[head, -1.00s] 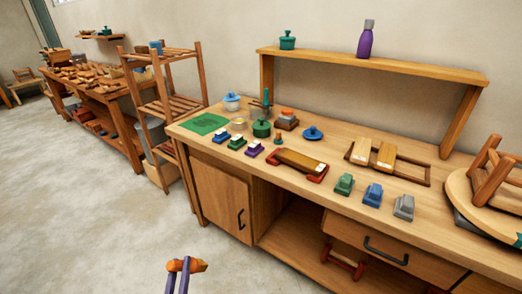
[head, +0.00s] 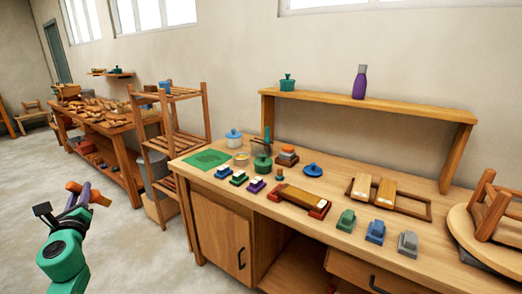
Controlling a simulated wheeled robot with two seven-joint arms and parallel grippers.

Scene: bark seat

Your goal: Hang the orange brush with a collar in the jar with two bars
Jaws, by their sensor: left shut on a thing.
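My left gripper (head: 77,193) is at the left of the head view, over the open floor and well apart from the workbench. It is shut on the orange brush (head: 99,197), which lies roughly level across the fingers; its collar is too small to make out. A small see-through jar-like vessel (head: 262,148) stands near the back of the bench, with an upright green handle (head: 267,133) in it. Its bars cannot be made out clearly. My right gripper is not in view.
On the bench top (head: 330,232) a green lidded pot (head: 263,164), a pale blue-lidded pot (head: 233,139) and an orange-topped block stack (head: 287,157) stand close around the vessel. A green mat (head: 206,159) lies left. A slatted rack (head: 175,140) stands beside the bench.

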